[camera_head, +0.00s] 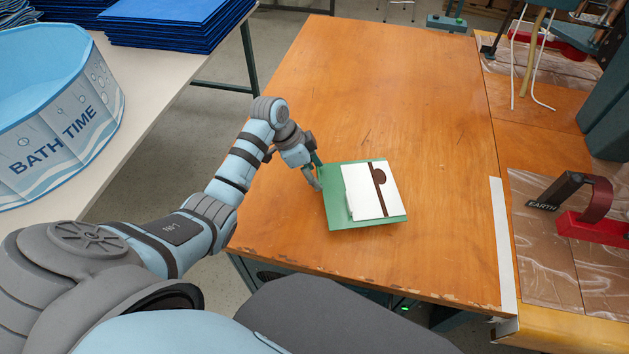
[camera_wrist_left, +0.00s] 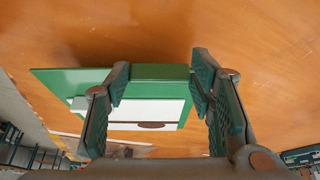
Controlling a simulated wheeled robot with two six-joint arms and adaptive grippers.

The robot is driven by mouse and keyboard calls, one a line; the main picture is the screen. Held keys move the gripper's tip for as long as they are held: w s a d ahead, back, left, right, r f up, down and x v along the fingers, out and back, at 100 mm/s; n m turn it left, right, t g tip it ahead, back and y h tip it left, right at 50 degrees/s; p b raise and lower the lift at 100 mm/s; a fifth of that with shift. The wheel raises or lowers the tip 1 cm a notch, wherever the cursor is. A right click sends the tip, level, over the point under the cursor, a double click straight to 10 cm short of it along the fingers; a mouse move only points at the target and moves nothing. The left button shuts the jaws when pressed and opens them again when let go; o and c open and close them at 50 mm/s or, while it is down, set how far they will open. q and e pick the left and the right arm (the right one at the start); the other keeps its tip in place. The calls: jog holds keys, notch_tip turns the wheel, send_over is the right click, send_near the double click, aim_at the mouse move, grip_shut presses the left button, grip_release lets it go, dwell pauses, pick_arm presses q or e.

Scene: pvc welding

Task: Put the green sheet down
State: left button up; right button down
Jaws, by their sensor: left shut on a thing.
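The green sheet (camera_head: 336,207) is at the middle of the wooden table, with a white panel (camera_head: 362,192) on its top that has a brown stripe and a brown round patch. My left gripper (camera_head: 316,177) is at the sheet's left edge and shut on it. In the left wrist view the fingertips (camera_wrist_left: 160,82) sit on either side of a green edge part, and the sheet (camera_wrist_left: 65,80) reaches out beyond them. The sheet looks flat, on or just above the table top; I cannot tell if there is a gap. My right gripper is not in view.
The wooden table (camera_head: 420,110) is clear around the sheet. At the right stand a red clamp marked EARTH (camera_head: 600,228) and clear film over the bench (camera_head: 545,270). A white table (camera_head: 140,110) at the left holds a blue Bath Time tub (camera_head: 60,120) and stacked blue sheets (camera_head: 165,25).

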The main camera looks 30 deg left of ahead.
aim_at(313, 190)
pick_arm(q)
jog(key=f, duration=0.3)
jog(key=shift+s+f+b, duration=0.2)
jog(key=shift+f+b, duration=0.2)
jog(key=shift+r, duration=0.1)
jog(key=o, duration=1.5)
jog(key=shift+o, duration=0.2)
jog(key=p+v, duration=0.3)
jog(key=v, duration=0.9)
